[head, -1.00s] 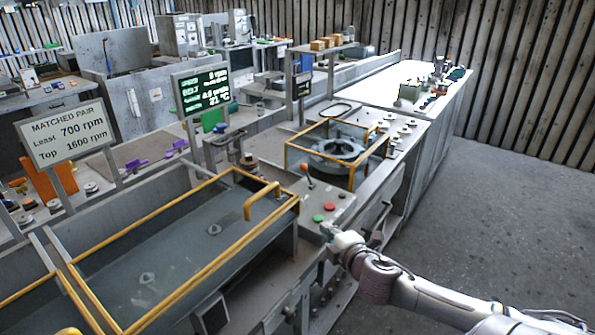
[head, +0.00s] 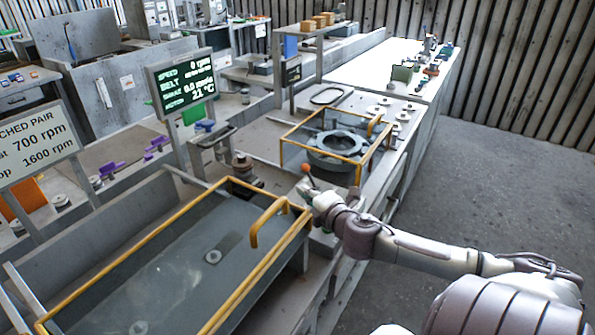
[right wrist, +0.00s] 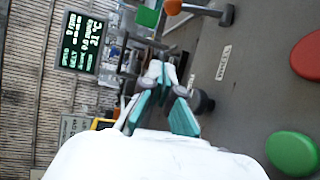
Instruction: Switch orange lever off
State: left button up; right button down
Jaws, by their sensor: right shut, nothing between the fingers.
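The orange lever (head: 306,169) has a round orange knob on a thin stem and stands on the grey machine panel in the head view. In the right wrist view the orange knob (right wrist: 173,7) shows at the top edge, with its grey arm running right to a dark pivot. My right gripper (head: 309,190) is close to the lever, on its near side. Its teal fingers (right wrist: 160,75) are shut and empty, and the knob lies beyond the fingertips, apparently apart from them. My left gripper is not in view.
A red button (right wrist: 308,55) and a green button (right wrist: 293,153) sit on the panel beside the right gripper. A yellow-framed guard (head: 352,171) over a ring stands behind the lever. A yellow-railed clear cover (head: 185,275) lies at left. A screen (head: 181,83) reads speed 0 rpm.

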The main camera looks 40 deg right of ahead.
aim_at(310, 177)
jog(key=shift+s, duration=0.1)
jog(key=shift+w, duration=0.45)
jog(key=p+x, duration=0.1)
jog(key=x, duration=0.4)
jog(key=shift+s+d, duration=0.1)
jog(key=x, duration=0.4)
jog(key=shift+w+p, duration=0.3)
jog(key=d, duration=0.1)
jog(key=s+d+p, duration=0.1)
jog(key=shift+s+d, duration=0.25)
jog(key=shift+d, duration=0.05)
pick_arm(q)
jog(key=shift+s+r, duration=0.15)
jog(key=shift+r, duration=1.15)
pick_arm(e)
jog(key=shift+s+d, duration=0.25)
jog(key=shift+d, duration=0.2)
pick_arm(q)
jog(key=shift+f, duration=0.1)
